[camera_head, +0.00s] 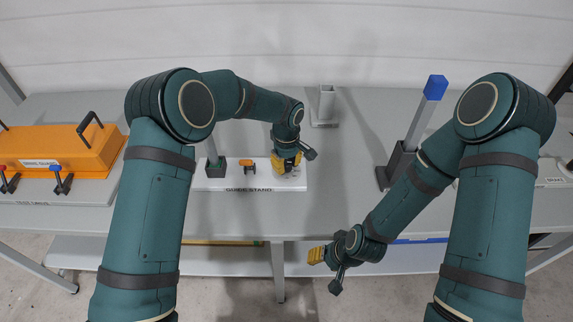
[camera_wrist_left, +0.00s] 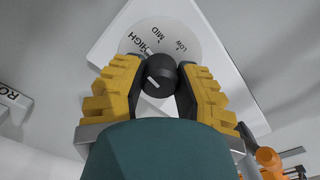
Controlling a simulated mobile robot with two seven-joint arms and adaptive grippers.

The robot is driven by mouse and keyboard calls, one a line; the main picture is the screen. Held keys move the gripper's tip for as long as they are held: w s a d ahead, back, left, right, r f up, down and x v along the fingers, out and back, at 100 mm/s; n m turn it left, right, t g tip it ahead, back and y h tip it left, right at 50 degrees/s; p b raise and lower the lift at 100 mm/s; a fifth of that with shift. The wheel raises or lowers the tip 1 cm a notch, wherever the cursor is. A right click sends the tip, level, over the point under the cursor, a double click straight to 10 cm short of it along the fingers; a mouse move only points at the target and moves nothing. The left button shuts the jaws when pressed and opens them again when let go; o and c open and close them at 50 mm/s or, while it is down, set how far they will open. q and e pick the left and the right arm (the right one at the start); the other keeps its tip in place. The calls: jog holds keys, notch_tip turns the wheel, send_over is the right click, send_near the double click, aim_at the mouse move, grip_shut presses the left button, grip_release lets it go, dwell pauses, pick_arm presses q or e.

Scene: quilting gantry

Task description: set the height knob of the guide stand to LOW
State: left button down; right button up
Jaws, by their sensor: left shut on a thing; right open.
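The guide stand's white base (camera_head: 222,183) lies on the grey table, with its "GUIDE STAND" label along the front edge. My left gripper (camera_head: 287,165) is over the right end of this base and hides the knob in the head view. In the left wrist view, its yellow fingers (camera_wrist_left: 160,82) are shut on the black height knob (camera_wrist_left: 161,72). The round dial (camera_wrist_left: 188,38) behind it reads HIGH, MID and LOW. The knob's white line slants to the upper left, roughly on the HIGH side. My right gripper (camera_head: 316,255) is open and empty, in front of the table edge.
An orange knob (camera_head: 247,163) and a dark post foot (camera_head: 216,168) stand on the base's left part. A blue-topped lever (camera_head: 436,87) stands at right.

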pick_arm(q)
jog(key=m, duration=0.3)
jog(key=shift+s+f+m+b, duration=0.1)
jog(key=shift+m+b, duration=0.25)
jog(key=shift+m, duration=0.05)
jog(key=m, duration=0.4)
jog(key=shift+m, duration=0.3)
jog(key=m, duration=0.4)
jog(key=shift+m, duration=2)
jog(key=shift+a, duration=0.1)
jog(key=shift+s+f, duration=0.1)
jog(key=c, duration=0.6)
grip_release()
jog(key=shift+r, duration=0.25)
